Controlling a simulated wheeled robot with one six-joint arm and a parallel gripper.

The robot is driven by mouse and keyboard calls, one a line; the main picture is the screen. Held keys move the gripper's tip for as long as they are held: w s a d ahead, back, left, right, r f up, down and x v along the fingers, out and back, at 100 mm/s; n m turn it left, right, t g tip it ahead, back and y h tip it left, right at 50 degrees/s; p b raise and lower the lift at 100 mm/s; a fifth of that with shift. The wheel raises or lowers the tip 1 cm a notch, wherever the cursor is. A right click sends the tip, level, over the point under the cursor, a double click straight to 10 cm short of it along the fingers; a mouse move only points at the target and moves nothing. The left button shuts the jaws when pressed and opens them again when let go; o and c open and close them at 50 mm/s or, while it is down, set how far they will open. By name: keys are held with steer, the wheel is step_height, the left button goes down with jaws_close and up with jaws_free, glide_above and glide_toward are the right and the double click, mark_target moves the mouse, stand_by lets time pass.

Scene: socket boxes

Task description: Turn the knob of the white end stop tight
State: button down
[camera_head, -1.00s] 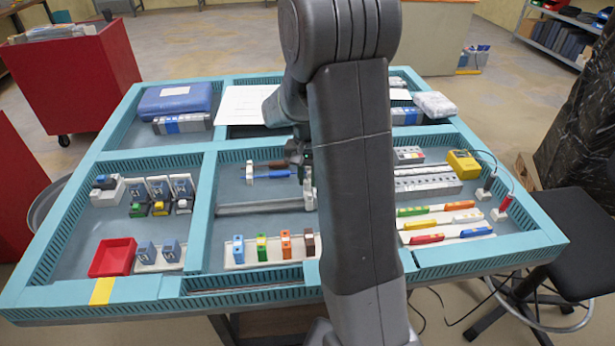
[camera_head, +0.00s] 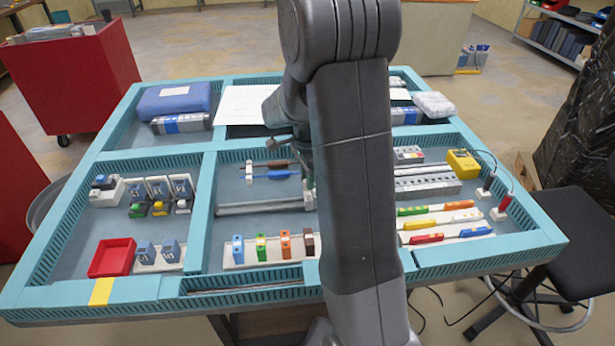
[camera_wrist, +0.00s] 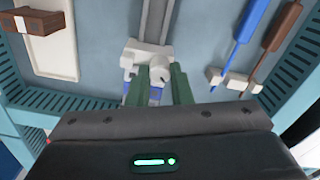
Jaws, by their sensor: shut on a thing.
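The white end stop (camera_wrist: 148,55) sits on the metal rail (camera_wrist: 155,14) in the wrist view, with its round white knob (camera_wrist: 160,73) towards me. My gripper (camera_wrist: 159,84) has its green fingers on either side of the knob and is shut on it. In the head view the end stop (camera_head: 308,196) shows at the right end of the rail (camera_head: 250,208), beside my arm. My arm hides most of my gripper there. The knob's tightness cannot be seen.
A blue screwdriver (camera_wrist: 242,40) and a brown one (camera_wrist: 280,32) lie in a white holder right of the rail in the wrist view. A white strip with coloured blocks (camera_head: 272,262) stands in front of the rail. Teal tray walls (camera_head: 212,180) bound the compartment.

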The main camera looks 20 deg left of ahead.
steer(key=m, duration=0.4)
steer(key=shift+m, duration=0.3)
steer(key=shift+r+m, duration=0.1)
steer(key=shift+m, duration=1.8)
steer(key=c, duration=1.6)
jaws_free()
steer(key=shift+o, duration=0.2)
step_height(320, 180, up, 14)
steer(key=shift+f, duration=0.2)
